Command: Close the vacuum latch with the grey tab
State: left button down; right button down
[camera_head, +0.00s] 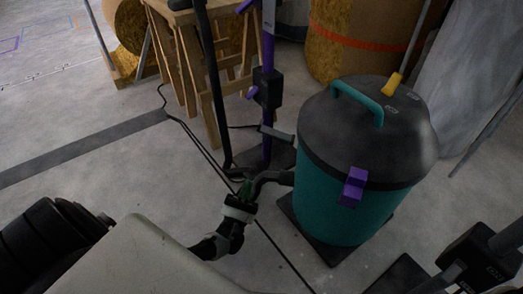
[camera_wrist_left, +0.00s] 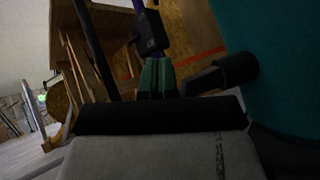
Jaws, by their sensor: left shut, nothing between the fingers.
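The vacuum (camera_head: 345,210) is a teal drum with a dark domed lid (camera_head: 335,120) and a teal carry handle. A purple latch (camera_head: 353,187) sits on its front rim. A yellow tab (camera_head: 392,84) stands up at the lid's far right edge. A dark grey bar (camera_head: 277,133) sticks out at the lid's left edge; I cannot tell for sure that it is the grey tab. My left gripper (camera_head: 247,189), with green fingers, is shut and low left of the drum, near its black pipe stub (camera_head: 280,178). The green fingers also show in the left wrist view (camera_wrist_left: 157,78).
A purple and black pole stand (camera_head: 267,85) rises behind my left gripper. A wooden trestle (camera_head: 190,60) and large rolls (camera_head: 365,40) stand at the back. A black cable crosses the floor. Black equipment (camera_head: 480,258) fills the lower right corner. Floor at left is clear.

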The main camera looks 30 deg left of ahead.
pick_arm(q)
jog(key=s+r+b+x, duration=0.1)
jog(key=r+b+x, duration=0.1)
jog(key=x, duration=0.9)
jog(key=shift+s+d, duration=0.3)
jog(key=shift+d, duration=0.3)
jog(key=shift+r+h, duration=0.25)
jog(key=shift+h, duration=0.05)
